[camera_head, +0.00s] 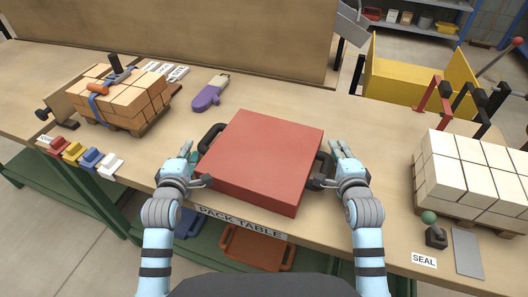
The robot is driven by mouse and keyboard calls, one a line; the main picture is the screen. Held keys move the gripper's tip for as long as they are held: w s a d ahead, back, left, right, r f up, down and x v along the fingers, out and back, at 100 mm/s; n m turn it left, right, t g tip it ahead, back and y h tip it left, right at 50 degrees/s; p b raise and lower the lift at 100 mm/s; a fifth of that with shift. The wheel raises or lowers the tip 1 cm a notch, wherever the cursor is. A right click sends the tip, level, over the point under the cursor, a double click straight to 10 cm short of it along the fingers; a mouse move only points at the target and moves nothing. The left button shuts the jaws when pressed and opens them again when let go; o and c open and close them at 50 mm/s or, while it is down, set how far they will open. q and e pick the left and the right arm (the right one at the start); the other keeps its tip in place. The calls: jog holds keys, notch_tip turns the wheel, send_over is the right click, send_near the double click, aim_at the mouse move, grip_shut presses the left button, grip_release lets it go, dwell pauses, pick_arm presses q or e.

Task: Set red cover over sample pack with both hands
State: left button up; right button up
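The red cover (262,158) is a box-like lid lying on the pack table (290,95), near its front edge at the middle. It has a dark handle on its left side (209,137) and another on its right side (323,166). My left gripper (196,164) is at the left handle with its fingers spread. My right gripper (328,164) is at the right handle, fingers also spread. I cannot tell if either touches a handle. No pack is labelled as the sample pack, and whatever is under the cover is hidden.
Orange-brown bricks (128,98) on a pallet stand at the left, with tools on top. White bricks (462,170) stand at the right. Coloured blocks (75,152) lie at the front left, a purple tool (208,95) behind. The table between cover and white bricks is mostly clear.

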pick_arm(q)
jog(key=shift+s+d+r, duration=0.1)
jog(key=shift+s+d, duration=0.1)
pick_arm(e)
jog(key=shift+s+a+r, duration=0.1)
jog(key=shift+s+a, duration=0.05)
jog(key=shift+a, duration=0.05)
pick_arm(q)
jog(key=shift+d, duration=0.35)
pick_arm(e)
jog(key=shift+a, duration=0.3)
